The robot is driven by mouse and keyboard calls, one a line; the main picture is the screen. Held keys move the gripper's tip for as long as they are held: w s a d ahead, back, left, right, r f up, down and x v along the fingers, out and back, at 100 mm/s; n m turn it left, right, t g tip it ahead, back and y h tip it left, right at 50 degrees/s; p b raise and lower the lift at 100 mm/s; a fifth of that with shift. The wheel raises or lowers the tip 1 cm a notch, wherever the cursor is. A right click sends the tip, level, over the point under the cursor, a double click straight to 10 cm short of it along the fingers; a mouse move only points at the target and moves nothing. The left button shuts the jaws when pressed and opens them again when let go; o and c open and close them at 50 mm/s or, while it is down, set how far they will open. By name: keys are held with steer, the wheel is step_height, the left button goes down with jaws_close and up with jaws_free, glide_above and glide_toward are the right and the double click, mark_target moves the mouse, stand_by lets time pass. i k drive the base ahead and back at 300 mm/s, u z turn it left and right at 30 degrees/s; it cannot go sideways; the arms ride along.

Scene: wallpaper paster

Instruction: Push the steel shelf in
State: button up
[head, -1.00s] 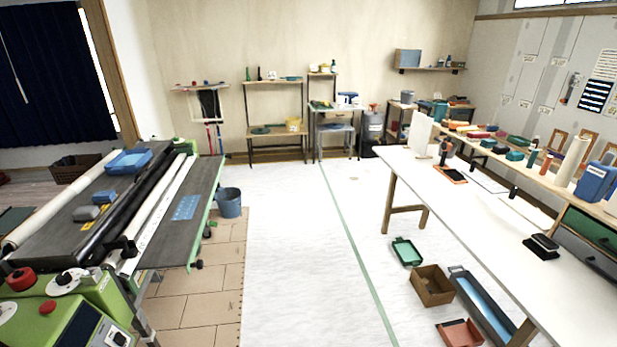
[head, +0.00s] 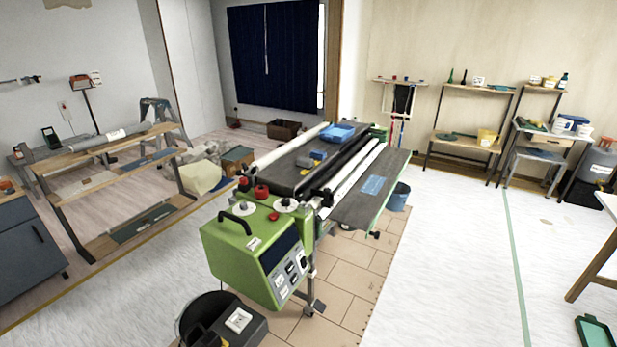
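At the back right, a grey metal-looking stand (head: 511,155) has a top and a lower shelf (head: 537,154). It may be the steel shelf, but I cannot tell for sure. Tubs, a tray and tools sit on its top, and a blue item lies on the lower shelf. I cannot tell whether any shelf of it is pulled out. My gripper is not in view.
A wooden workbench (head: 95,185) and grey cabinet (head: 30,250) are at left. White floor (head: 450,260) right of the machine is clear; a green tray (head: 596,335) lies at lower right.

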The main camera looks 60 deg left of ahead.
mark_target(361, 208)
steer(key=u, duration=1.5)
steer(key=i, duration=1)
